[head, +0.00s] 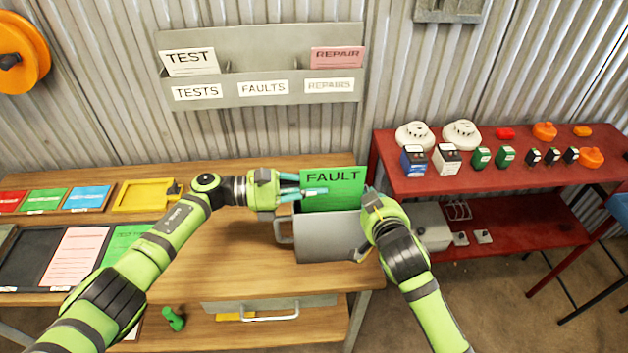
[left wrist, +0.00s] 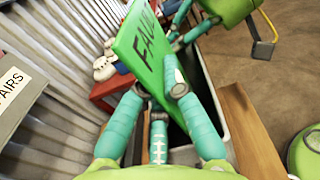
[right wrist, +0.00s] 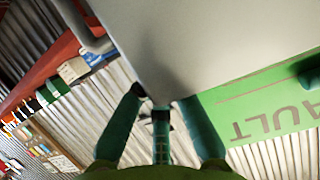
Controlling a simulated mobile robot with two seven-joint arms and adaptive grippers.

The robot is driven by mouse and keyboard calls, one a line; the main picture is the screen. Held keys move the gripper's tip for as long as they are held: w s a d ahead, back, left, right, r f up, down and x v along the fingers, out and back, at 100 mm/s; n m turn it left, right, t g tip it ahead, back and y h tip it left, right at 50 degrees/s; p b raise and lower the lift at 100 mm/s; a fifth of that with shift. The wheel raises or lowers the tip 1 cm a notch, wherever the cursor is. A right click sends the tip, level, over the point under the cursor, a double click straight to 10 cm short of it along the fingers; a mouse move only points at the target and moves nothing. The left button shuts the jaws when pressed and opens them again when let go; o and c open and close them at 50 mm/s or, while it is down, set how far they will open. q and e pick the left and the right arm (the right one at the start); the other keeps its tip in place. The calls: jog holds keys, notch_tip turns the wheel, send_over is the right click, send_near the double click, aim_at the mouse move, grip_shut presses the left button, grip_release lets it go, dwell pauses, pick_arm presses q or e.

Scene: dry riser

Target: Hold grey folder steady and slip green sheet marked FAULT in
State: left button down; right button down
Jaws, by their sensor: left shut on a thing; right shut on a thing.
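The green sheet marked FAULT (head: 333,190) stands upright at the mouth of the grey folder (head: 322,240). My left gripper (head: 314,192) is shut on the sheet's left edge; the grip also shows in the left wrist view (left wrist: 160,88). The sheet's lower edge is hidden by the folder's front, so I cannot tell how deep it sits. My right gripper (head: 368,200) is shut on the folder's upper right edge. In the right wrist view the folder (right wrist: 230,35) fills the top and the sheet (right wrist: 262,108) sticks out past its rim.
A grey wall rack (head: 262,62) holds a TEST card (head: 190,61) and a pink REPAIR card (head: 337,57); its FAULTS pocket looks empty. A red shelf (head: 420,184) with detectors and small boxes stands right. Trays and papers lie left on the wooden bench (head: 215,255).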

pick_arm(q)
jog(key=shift+f, duration=0.1)
jog(key=c, duration=1.3)
grip_release()
jog(key=a, duration=1.2)
jog(key=shift+s, duration=0.1)
pick_arm(e)
jog(key=c, duration=1.3)
grip_release()
